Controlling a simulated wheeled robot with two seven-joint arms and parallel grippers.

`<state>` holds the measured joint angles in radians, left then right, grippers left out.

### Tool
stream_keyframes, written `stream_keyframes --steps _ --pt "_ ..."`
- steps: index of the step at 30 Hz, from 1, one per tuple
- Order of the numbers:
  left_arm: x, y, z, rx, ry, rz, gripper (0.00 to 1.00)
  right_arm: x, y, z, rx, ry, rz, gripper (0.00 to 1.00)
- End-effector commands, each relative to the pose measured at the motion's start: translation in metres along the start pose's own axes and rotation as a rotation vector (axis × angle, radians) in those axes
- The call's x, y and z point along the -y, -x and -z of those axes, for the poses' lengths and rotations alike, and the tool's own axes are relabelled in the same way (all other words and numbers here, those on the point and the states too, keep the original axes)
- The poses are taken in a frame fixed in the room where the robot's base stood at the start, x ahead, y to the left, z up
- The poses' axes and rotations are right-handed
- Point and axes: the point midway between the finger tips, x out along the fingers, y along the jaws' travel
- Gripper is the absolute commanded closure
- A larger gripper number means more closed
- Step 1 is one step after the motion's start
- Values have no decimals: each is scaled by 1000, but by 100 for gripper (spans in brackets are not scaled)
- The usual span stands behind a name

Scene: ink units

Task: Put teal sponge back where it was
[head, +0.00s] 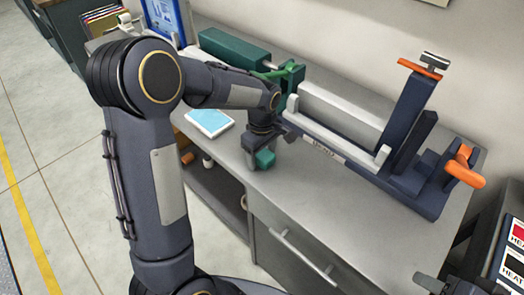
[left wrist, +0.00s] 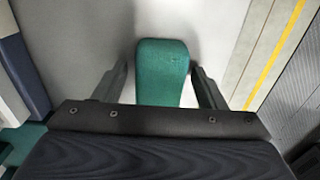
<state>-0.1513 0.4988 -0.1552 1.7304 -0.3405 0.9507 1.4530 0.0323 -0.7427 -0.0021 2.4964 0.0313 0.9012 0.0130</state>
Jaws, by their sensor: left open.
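The teal sponge (head: 264,160) is a small block on the grey worktop (head: 330,222), near its front edge. My left gripper (head: 261,146) is over it, pointing down. In the left wrist view the sponge (left wrist: 162,72) lies between the two fingers of the left gripper (left wrist: 162,88). A narrow gap shows on each side, so the fingers are apart from it. A dark part at the bottom right of the head view may belong to my right gripper, but its jaws cannot be made out.
A long dark blue machine (head: 420,188) with a pale grey block and orange handles stands along the back. A green block (head: 233,47) is at the back left. A light blue pad (head: 209,121) lies left of the sponge. The worktop's front right is clear.

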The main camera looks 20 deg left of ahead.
Motion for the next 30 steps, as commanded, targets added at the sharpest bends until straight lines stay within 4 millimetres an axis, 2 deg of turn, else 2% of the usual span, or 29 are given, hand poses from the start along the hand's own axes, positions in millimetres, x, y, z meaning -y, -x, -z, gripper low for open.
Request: stream_keyframes --steps 5,15,18,23,26,29,30 --pt "-1 15 0 -1 0 -5 35 1 2 1 0 0 0 53" --pt "-1 86 0 -2 -1 -6 35 0 1 0 0 0 0 53" --pt "-1 103 0 -1 0 -4 35 0 1 0 0 0 0 53" --pt "0 119 0 0 -1 -3 35 0 1 0 0 0 0 53" --pt "8 126 0 13 -27 -17 35 0 1 0 0 0 0 53" --pt "32 136 -1 46 -119 -71 35 0 1 0 0 0 0 53" --pt "47 140 -4 61 -177 -107 35 0 1 0 0 0 0 53"
